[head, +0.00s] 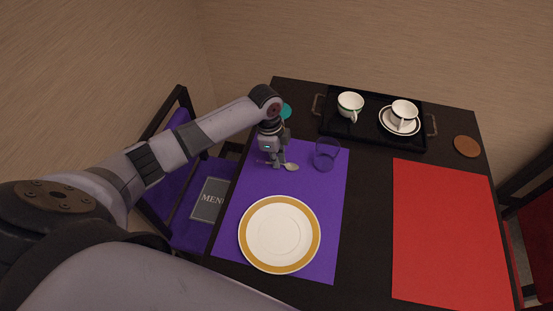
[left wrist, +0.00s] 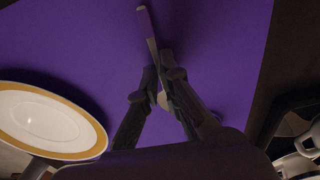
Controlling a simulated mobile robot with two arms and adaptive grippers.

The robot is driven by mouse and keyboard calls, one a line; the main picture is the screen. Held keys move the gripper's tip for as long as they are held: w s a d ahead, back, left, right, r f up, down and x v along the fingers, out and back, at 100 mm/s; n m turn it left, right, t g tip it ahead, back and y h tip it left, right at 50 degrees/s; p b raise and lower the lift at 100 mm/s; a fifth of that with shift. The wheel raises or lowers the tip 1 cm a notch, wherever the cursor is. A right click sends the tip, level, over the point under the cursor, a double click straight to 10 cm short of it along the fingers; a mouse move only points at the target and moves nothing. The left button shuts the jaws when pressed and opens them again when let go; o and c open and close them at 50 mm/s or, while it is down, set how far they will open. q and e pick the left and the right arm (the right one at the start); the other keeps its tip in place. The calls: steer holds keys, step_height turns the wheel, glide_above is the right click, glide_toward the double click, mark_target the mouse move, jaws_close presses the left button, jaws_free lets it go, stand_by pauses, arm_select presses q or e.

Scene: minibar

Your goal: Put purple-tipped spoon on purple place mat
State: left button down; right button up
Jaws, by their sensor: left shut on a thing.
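The purple place mat (head: 310,191) lies on the left part of the dark table and fills much of the left wrist view (left wrist: 70,50). My left gripper (head: 277,163) points down over the mat's far part. In the left wrist view its fingers (left wrist: 159,77) are shut on the spoon (left wrist: 152,45). The spoon's purple-tipped handle sticks out past the fingers, and its bowl shows partly between them. In the head view the spoon's bowl (head: 291,167) shows just right of the fingers, over the mat. I cannot tell whether the spoon touches the mat. My right gripper is out of view.
A gold-rimmed plate (head: 279,234) sits on the mat nearer me. A purple glass (head: 326,154) stands close right of the gripper. A teal coaster (head: 286,111) lies behind. A black tray (head: 375,141) holds two cups. A red mat (head: 446,235) lies right.

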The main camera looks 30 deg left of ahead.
arm_select(q)
steer(key=shift+f, duration=0.25)
steer(key=c, duration=1.8)
jaws_free()
steer(key=shift+f, duration=0.1)
step_height(320, 180, up, 12)
steer(key=a, duration=0.1)
steer(key=shift+s+a, duration=0.15)
steer(key=shift+s, duration=0.05)
